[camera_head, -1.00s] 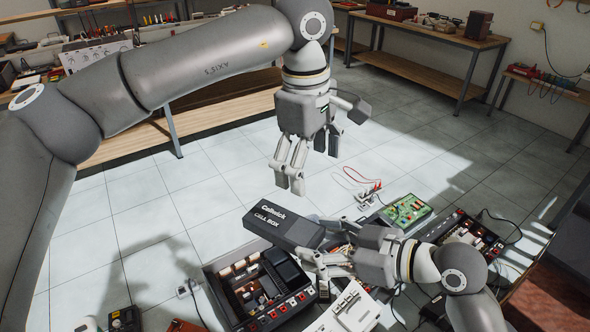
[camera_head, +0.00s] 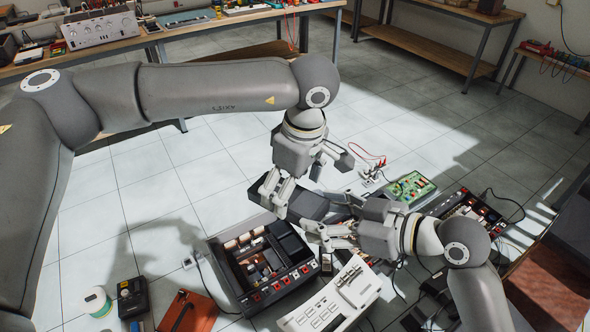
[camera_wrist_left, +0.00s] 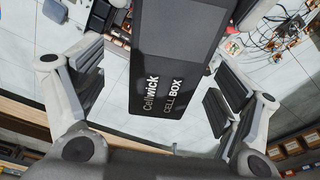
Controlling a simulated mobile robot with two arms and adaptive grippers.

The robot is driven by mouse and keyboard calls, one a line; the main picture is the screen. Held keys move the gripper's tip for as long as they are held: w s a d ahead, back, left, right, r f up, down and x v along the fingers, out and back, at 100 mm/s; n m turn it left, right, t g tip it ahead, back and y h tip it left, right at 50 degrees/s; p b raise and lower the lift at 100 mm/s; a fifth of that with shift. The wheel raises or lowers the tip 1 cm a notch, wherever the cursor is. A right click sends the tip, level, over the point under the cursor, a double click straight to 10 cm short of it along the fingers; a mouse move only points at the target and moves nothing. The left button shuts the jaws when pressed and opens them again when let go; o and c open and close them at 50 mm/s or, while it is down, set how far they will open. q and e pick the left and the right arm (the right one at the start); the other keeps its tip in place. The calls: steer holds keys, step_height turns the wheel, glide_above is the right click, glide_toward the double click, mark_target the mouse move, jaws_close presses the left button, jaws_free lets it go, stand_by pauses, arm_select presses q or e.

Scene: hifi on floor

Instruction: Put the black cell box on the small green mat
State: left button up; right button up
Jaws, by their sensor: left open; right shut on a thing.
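The black cell box (camera_head: 309,205), with white "Cellwick CELL BOX" lettering, is held above the floor clutter in the head view. My right gripper (camera_head: 330,215) is shut on its right end. My left gripper (camera_head: 276,192) is open around the box's left end. In the left wrist view, the cell box (camera_wrist_left: 172,75) lies between the left gripper's two spread fingers (camera_wrist_left: 155,88), with gaps on both sides.
Below the box, an opened hifi unit (camera_head: 245,290) and a white panel (camera_head: 335,300) lie on the tiled floor. A green circuit board (camera_head: 410,187) lies to the right.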

arm_select(q)
steer(key=shift+f, duration=0.45)
arm_select(e)
steer(key=shift+r, duration=0.1)
arm_select(q)
steer(key=c, duration=1.2)
arm_select(e)
steer(key=shift+s+a, duration=0.1)
arm_select(q)
steer(key=shift+w, duration=0.1)
steer(key=shift+c, duration=0.9)
arm_select(e)
steer(key=o, duration=1.1)
steer(key=shift+o, duration=1.2)
